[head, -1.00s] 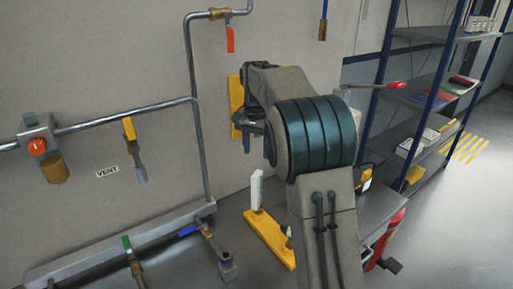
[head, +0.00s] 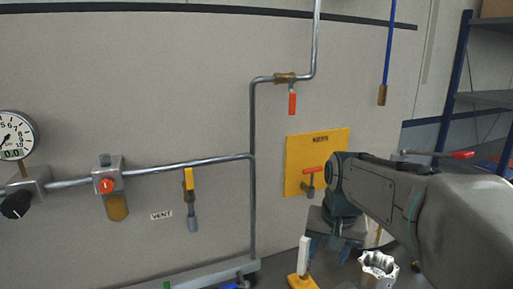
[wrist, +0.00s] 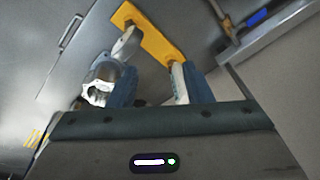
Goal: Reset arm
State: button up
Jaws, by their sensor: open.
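My gripper (head: 330,248) hangs at the lower right of the head view, in front of the wall's foot. Its two blue fingers stand apart with nothing between them; they also show in the wrist view (wrist: 160,88). In the wrist view the housing (wrist: 100,84) appears beside and partly behind the left finger. I cannot tell whether they touch.
A yellow fixture (head: 301,282) with a white upright stands below left of my gripper. A yellow wall panel (head: 318,150) with a red-handled valve is behind my arm. Pipes, valves and a gauge (head: 15,136) line the wall; shelving (head: 490,98) stands right.

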jog(key=s+f+n+t, duration=0.1)
jog(key=s+f+n, duration=0.2)
jog(key=s, duration=1)
notch_tip(320, 180, down, 3)
jog(key=shift+s+f, duration=0.1)
jog(key=shift+s, duration=0.15)
jog(key=shift+a, duration=0.1)
jog(key=shift+c, duration=1)
jog(key=shift+a, duration=0.1)
